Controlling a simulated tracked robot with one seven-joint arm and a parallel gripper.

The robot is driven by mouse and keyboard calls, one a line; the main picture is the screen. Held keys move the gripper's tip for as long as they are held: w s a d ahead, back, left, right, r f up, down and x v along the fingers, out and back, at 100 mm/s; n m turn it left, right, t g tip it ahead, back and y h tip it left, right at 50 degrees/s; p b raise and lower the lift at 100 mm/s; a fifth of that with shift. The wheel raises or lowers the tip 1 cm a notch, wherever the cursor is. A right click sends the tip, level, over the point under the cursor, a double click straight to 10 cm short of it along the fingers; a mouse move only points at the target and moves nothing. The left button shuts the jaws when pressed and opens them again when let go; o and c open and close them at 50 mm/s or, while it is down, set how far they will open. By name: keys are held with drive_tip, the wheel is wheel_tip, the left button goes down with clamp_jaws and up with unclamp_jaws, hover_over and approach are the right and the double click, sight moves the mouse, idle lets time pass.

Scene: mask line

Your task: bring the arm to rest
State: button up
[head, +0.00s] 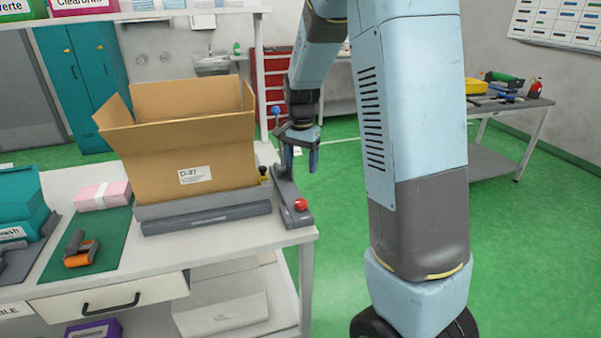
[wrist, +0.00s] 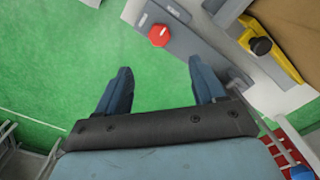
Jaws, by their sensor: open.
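My gripper (head: 299,158) hangs at the right end of the workbench, beside the open cardboard box and over the lever device's grey base. In the wrist view my gripper (wrist: 160,88) has its two fingers spread apart with nothing between them. Green floor shows beyond the fingers there. My arm rises from the lower right of the head view and bends over at the top.
The open cardboard box (head: 190,150) stands on the workbench (head: 240,248). The grey base (head: 288,190) carries a red knob (head: 301,204), also in the wrist view (wrist: 159,35). A yellow-black part (wrist: 262,45) lies close by. Green floor (head: 335,215) is clear right of the bench.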

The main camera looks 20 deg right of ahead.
drive_tip(key=shift+r, duration=0.2)
drive_tip(key=shift+r, duration=0.1)
drive_tip(key=s+r+n+t, duration=0.3)
drive_tip(key=s+r+n, duration=0.1)
drive_tip(key=s+r, duration=0.85)
drive_tip(key=s+r+n+t, duration=0.1)
drive_tip(key=s+n, duration=0.1)
drive_tip(key=s, duration=0.6)
drive_tip(key=s+r+n+t, duration=0.1)
drive_tip(key=s+r+n, duration=0.1)
drive_tip(key=s, duration=0.6)
drive_tip(key=shift+r+n+t, duration=0.25)
drive_tip(key=shift+n+t, duration=0.05)
drive_tip(key=shift+n, duration=0.3)
